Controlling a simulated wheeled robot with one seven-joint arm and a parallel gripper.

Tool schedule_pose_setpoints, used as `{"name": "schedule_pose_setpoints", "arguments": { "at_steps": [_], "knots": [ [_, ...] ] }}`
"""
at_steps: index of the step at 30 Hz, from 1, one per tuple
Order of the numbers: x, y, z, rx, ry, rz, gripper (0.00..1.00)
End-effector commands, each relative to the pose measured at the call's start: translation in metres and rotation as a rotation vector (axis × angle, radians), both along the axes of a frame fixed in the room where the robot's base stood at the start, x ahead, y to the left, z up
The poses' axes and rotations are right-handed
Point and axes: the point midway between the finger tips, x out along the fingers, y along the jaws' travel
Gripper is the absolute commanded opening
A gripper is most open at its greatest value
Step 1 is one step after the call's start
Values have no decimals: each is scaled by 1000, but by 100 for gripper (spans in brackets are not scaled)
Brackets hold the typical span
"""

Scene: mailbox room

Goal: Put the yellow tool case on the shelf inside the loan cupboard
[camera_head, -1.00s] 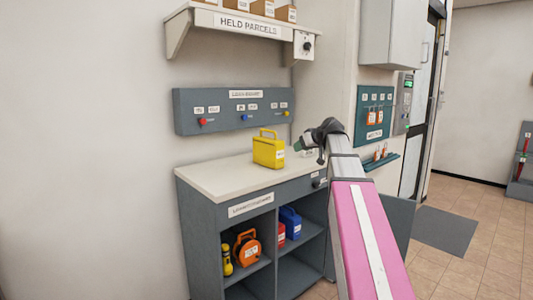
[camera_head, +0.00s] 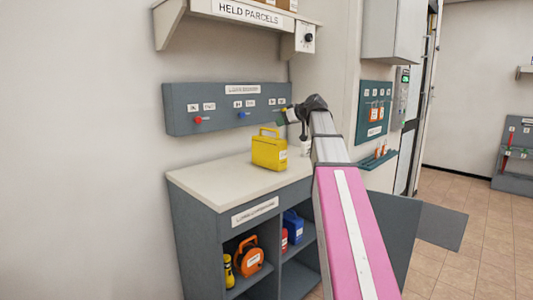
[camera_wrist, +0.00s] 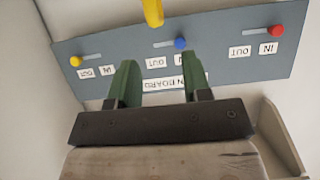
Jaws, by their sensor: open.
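The yellow tool case (camera_head: 268,153) stands upright on the pale top of the loan cupboard (camera_head: 186,212), its handle up. My gripper (camera_head: 284,117) is open and empty, above and slightly right of the case and apart from it. In the wrist view, my gripper's green fingers (camera_wrist: 160,82) are spread in front of the loans board, and a yellow piece (camera_wrist: 152,12), probably the case's handle, shows at the top edge. The cupboard's front is open.
The loans board (camera_head: 215,117) is on the wall behind the cupboard top. The held-parcels shelf (camera_head: 172,22) juts out above. A grey panel (camera_head: 398,215), apparently an open door, stands right of the cupboard. The left part of the cupboard top is clear.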

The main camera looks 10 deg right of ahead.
Motion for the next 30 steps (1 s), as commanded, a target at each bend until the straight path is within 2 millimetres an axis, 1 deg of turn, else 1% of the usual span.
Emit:
{"name": "schedule_pose_setpoints", "arguments": {
  "at_steps": [1,6,14,21,24,30],
  "knots": [
    [7,4,-4,0,2,0,45],
    [26,18,-14,0,1,1,45],
    [38,25,-23,-1,1,0,45],
    [63,41,-39,0,1,1,45],
    [68,45,-43,-1,1,-1,45],
    [68,46,-43,0,0,-1,45]
  ]
}}
